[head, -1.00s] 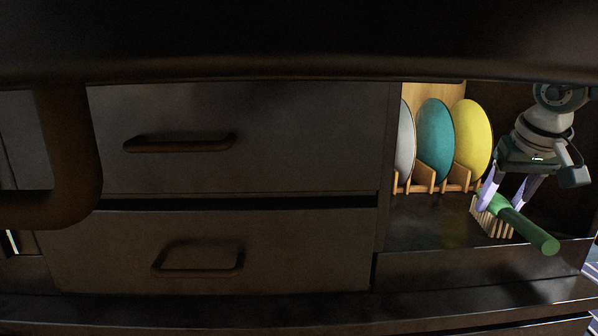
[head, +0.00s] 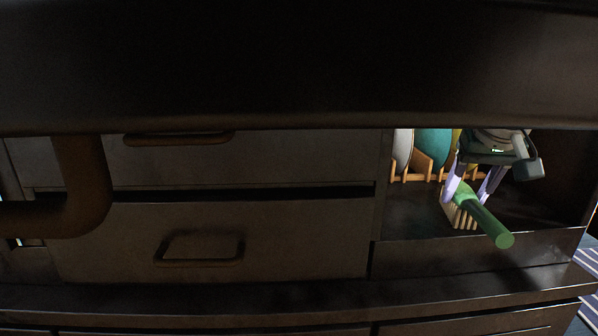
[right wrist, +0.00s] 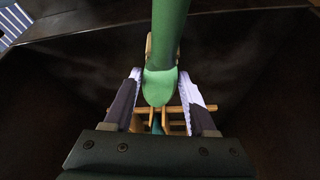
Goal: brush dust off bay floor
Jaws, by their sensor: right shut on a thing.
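My right gripper (head: 471,190) is shut on a brush with a green handle (head: 487,224) and pale bristles (head: 459,217). It holds the brush low in the open bay at the right of the cabinet, the handle slanting out over the front ledge. The bristles are at or just above the dark bay floor (head: 408,214); I cannot tell if they touch. The right wrist view shows the green handle (right wrist: 169,40) between the two pale fingers. Faint greyish patches show on the floor there; I cannot tell whether they are dust. My left gripper is not in view.
A wooden rack (head: 405,178) with a white, a teal (head: 433,148) and a yellow plate stands behind the brush. A dark panel (head: 250,75) covers the upper head view. Drawers (head: 210,240) lie left of the bay; a thick brown curved bar (head: 85,190) is at far left.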

